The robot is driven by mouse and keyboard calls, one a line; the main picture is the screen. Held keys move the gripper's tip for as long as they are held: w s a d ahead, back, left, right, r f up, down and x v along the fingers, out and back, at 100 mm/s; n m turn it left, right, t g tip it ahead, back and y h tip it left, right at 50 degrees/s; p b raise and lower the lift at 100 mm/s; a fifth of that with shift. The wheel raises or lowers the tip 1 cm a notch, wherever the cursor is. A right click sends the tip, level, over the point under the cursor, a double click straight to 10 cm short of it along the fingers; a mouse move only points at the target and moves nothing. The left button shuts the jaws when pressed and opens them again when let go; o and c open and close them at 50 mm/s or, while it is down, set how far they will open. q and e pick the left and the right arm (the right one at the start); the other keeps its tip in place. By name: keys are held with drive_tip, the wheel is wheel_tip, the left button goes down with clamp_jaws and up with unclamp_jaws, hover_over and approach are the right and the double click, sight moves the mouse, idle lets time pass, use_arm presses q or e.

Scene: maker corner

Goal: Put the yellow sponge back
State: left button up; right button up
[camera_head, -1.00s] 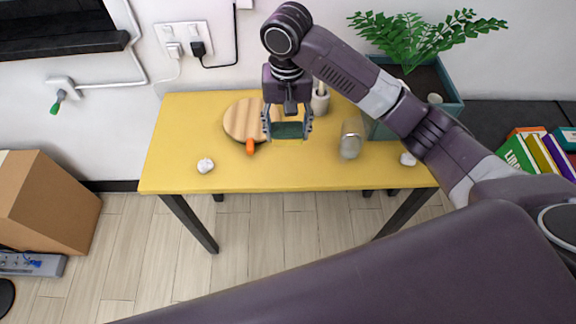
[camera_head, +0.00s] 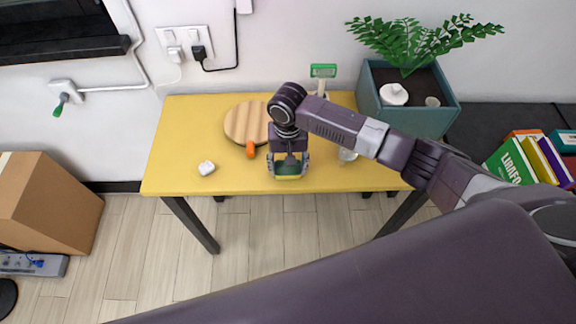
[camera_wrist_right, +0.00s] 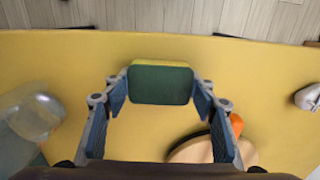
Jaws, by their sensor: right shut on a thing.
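The yellow sponge (camera_head: 289,171) has a dark green scouring face turned up and a yellow edge showing below it. My right gripper (camera_head: 288,170) is shut on it, over the front part of the yellow table (camera_head: 215,128). In the right wrist view the sponge (camera_wrist_right: 161,84) sits between the two fingertips (camera_wrist_right: 160,88), gripped at its short sides. I cannot tell whether its underside touches the table. My left gripper is not in view.
A glass jar (camera_head: 347,155) stands to the right, partly hidden by my arm. A white lump (camera_head: 206,168) lies at left. A planter (camera_head: 432,121) and a green-headed tool (camera_head: 323,71) are behind.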

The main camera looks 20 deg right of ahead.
drive_tip(key=o, duration=1.2)
wheel_tip(320, 180, up, 12)
drive_tip(key=shift+r+b, duration=0.1)
drive_tip(key=shift+b, duration=0.5)
